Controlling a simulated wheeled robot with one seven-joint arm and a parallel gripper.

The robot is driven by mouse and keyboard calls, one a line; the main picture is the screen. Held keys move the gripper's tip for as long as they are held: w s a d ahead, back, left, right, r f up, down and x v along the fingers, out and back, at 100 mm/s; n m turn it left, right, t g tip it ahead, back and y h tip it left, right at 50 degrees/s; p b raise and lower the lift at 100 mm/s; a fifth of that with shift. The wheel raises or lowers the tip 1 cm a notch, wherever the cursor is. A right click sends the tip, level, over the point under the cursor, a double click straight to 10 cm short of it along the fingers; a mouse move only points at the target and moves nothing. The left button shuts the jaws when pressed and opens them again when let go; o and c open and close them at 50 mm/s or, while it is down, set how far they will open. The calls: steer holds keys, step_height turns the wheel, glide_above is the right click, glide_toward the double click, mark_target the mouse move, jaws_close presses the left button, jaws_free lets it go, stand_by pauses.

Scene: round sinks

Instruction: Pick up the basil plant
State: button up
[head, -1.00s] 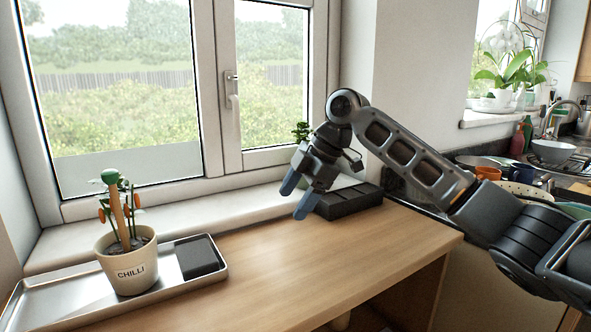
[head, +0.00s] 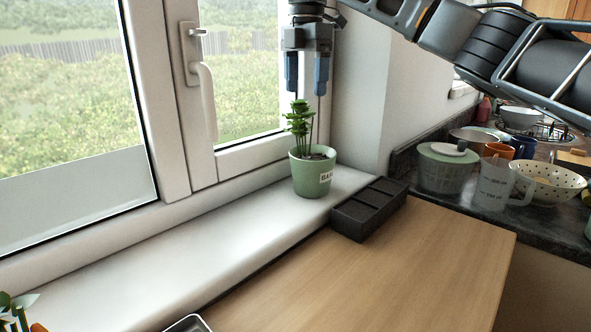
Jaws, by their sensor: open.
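The basil plant (head: 313,172) stands upright in a pale green pot with a partly visible label, on the white windowsill (head: 240,215) near its right end. Its leafy green top rises above the pot. My gripper (head: 307,88) points straight down above the plant, with its two blue-tipped fingers apart and nothing between them. The fingertips look just above or level with the top leaves. I cannot tell whether they touch the leaves.
A dark compartment tray (head: 368,209) sits on the wooden counter (head: 400,270), right of the pot. The window frame (head: 180,110) is close behind. A lidded pot (head: 447,168), a clear jug (head: 493,183) and a spotted colander (head: 550,182) stand at right. The counter's middle is clear.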

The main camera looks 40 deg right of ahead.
mark_target(300, 103)
steer(key=shift+w+f, duration=0.2)
steer(key=shift+f, duration=0.1)
steer(key=f, duration=0.7)
steer(key=shift+w+a+f, duration=0.1)
steer(key=shift+w+a, duration=0.1)
steer(key=shift+a, duration=0.2)
steer(key=shift+c, duration=0.2)
jaws_close()
